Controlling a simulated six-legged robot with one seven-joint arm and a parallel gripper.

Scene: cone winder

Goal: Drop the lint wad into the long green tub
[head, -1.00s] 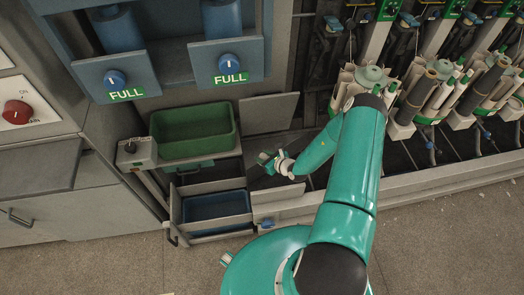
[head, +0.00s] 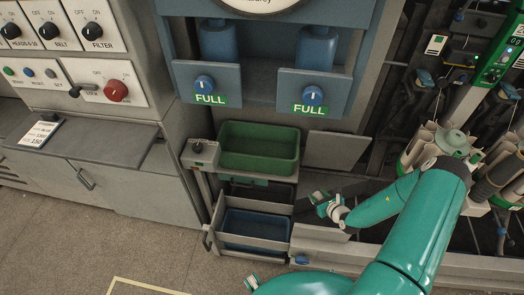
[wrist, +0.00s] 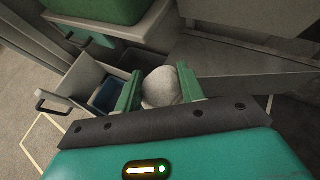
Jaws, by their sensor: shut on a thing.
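The lint wad (wrist: 161,87) is a pale grey, rounded lump in the wrist view. My gripper (wrist: 158,92) is shut on it, with a green finger on each side. In the head view my gripper (head: 322,202) is to the right of and lower than the long green tub, apart from it; the wad is too small to make out there. The long green tub (head: 259,164) sits on a grey shelf, and its inside looks empty. Its underside and wall show at the top of the wrist view (wrist: 95,8).
An open grey drawer with a blue bin (head: 254,229) is below the tub. A small switch box (head: 200,154) stands at the tub's left. A grey panel (head: 335,151) is at its right. Blue units marked FULL (head: 312,92) hang above. Spindles with cones (head: 450,145) stand at the right.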

